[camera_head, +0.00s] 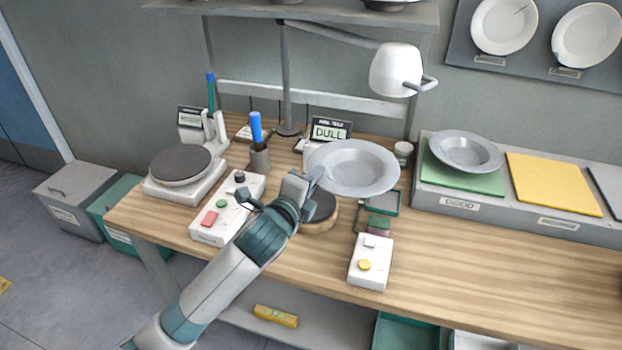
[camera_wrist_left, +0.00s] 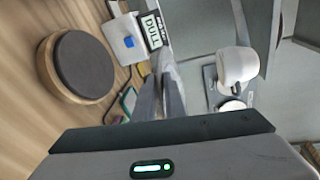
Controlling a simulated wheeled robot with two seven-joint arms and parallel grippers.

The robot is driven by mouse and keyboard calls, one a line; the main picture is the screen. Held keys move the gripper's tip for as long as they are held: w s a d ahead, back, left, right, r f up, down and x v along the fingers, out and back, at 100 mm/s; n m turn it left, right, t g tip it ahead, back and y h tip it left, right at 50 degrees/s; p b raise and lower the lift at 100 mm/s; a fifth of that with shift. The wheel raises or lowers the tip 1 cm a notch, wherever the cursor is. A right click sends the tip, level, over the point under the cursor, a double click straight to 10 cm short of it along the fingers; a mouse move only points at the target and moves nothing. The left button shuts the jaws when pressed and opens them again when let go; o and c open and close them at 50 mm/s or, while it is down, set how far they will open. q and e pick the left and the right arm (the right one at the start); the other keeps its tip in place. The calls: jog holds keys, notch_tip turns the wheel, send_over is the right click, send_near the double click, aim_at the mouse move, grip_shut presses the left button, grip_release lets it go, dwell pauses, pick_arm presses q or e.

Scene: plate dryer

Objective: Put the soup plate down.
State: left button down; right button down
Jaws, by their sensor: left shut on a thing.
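A grey soup plate (camera_head: 352,168) is held up over the workbench, roughly level with its hollow upward. My left gripper (camera_head: 312,179) is shut on the left edge of its rim. Under and to the left of the plate, a round dark pad on a wooden base (camera_head: 321,213) stands on the bench, partly hidden by my gripper. The pad also shows bare in the left wrist view (camera_wrist_left: 80,68). I cannot clearly make out the plate in that view. A second grey plate (camera_head: 465,150) rests on a green mat (camera_head: 455,181) on the shelf marked GOOD. My right gripper is not in view.
A display (camera_head: 330,131) reading DULL stands behind the plate, and a white lamp (camera_head: 396,70) hangs above it. A scale (camera_head: 181,166), a button box (camera_head: 228,207) and a small box with a yellow button (camera_head: 370,262) stand around. A yellow mat (camera_head: 553,183) is empty.

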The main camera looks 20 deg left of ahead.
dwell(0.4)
pick_arm(q)
jog(key=shift+s+a+f, duration=0.1)
jog(key=shift+s+f, duration=0.05)
jog(key=shift+s, duration=0.2)
jog(key=s+a+f+n+y, duration=0.1)
jog(key=s+a+f+y, duration=0.1)
jog(key=s, duration=0.9)
jog(key=shift+s+a+f+b, duration=0.25)
jog(key=shift+a+f+b, duration=0.2)
jog(key=shift+a+f, duration=0.35)
jog(key=shift+r, duration=0.15)
